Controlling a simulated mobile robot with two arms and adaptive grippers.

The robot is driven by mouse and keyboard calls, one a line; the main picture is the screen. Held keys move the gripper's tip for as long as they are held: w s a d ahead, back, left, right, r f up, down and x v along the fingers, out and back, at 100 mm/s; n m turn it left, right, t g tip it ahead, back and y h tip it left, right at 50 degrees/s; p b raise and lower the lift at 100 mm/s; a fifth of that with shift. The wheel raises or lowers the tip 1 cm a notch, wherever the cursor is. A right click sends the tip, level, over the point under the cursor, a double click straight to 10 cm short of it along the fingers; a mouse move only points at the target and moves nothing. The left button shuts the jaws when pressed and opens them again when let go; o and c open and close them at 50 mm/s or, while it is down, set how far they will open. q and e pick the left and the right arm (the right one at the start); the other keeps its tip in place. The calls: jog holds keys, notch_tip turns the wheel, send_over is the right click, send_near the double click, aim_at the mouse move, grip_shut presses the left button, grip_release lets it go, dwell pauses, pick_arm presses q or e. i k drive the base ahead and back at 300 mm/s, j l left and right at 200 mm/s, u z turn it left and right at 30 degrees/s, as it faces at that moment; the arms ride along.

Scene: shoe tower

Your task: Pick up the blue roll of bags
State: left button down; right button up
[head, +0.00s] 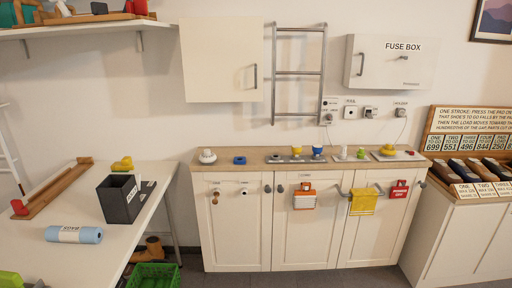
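The blue roll of bags (86,236) lies on its side on the white table (60,262) at the left of the head view. It is light blue with a white label band that reads "BAGS". It lies near the table's right edge, in front of a dark open box (122,204). Nothing touches it that I can see. Neither of my grippers shows in the head view.
A wooden ramp (52,190) with a red end piece lies behind the roll. A yellow duck-like object (122,164) sits at the table's far end. A green object (10,280) is at the lower left corner. A green crate (153,268) stands on the floor.

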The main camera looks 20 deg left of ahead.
aim_at(65, 234)
jog(key=i+j+u, duration=0.25)
jog(key=i, duration=0.75)
jog(key=i+u, duration=0.3)
jog(key=i, duration=0.75)
jog(key=l, duration=0.1)
